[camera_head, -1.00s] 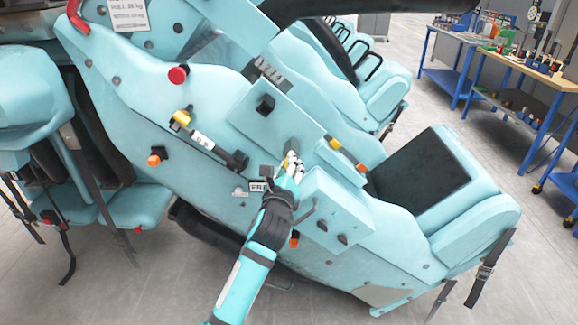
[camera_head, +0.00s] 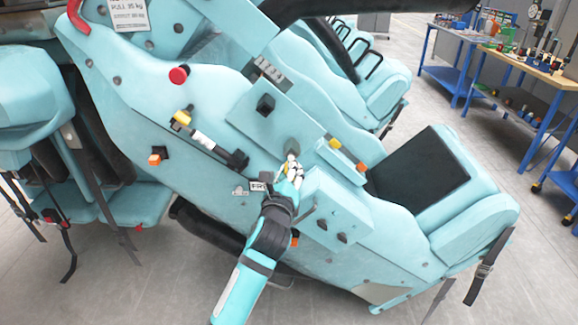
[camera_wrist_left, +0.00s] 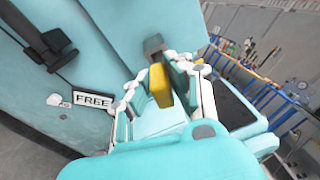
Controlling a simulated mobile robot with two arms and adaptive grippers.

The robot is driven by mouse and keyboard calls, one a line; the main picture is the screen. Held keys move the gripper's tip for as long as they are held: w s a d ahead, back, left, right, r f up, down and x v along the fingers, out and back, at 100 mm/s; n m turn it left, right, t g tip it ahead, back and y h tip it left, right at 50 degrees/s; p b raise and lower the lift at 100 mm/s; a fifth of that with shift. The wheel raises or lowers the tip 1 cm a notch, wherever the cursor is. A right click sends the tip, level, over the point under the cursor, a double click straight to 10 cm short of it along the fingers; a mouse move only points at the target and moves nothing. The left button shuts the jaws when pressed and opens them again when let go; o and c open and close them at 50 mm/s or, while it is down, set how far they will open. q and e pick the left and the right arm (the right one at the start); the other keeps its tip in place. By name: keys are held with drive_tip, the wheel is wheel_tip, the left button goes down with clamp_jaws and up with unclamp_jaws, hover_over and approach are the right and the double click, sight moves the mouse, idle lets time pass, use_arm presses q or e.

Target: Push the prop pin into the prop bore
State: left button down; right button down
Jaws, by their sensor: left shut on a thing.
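My left gripper (camera_head: 291,170) is at the side of the teal coaster car (camera_head: 215,110). In the left wrist view its white-tipped fingers (camera_wrist_left: 162,90) are closed around a yellow piece (camera_wrist_left: 160,86), which looks like the grip of the prop pin. A grey block (camera_wrist_left: 153,44) sits directly beyond the yellow piece; it also shows in the head view (camera_head: 291,146) just above the fingertips. The bore is not clearly visible, and I cannot tell how deep the pin sits. My right gripper is not in view.
A "FREE" label (camera_wrist_left: 94,99) is beside the gripper. A box with dark knobs (camera_head: 322,215) stands close on the right. A red button (camera_head: 179,75) and a black-and-white strut (camera_head: 212,145) are to the upper left. Workbenches (camera_head: 530,70) are far off.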

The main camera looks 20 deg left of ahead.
use_arm(q)
drive_tip(key=shift+s+d+p, duration=0.25)
drive_tip(key=shift+s+p, duration=0.05)
drive_tip(key=shift+s, duration=0.55)
drive_tip(key=shift+s+d+p, duration=0.3)
drive_tip(key=shift+s+p, duration=0.05)
drive_tip(key=shift+s, duration=0.5)
drive_tip(key=shift+s+d+p, duration=0.25)
drive_tip(key=shift+s+p, duration=0.05)
drive_tip(key=shift+s, duration=0.55)
drive_tip(key=s+d+p, duration=0.1)
drive_tip(key=s, duration=0.5)
drive_tip(key=shift+d, duration=0.3)
drive_tip(key=shift+w, duration=0.15)
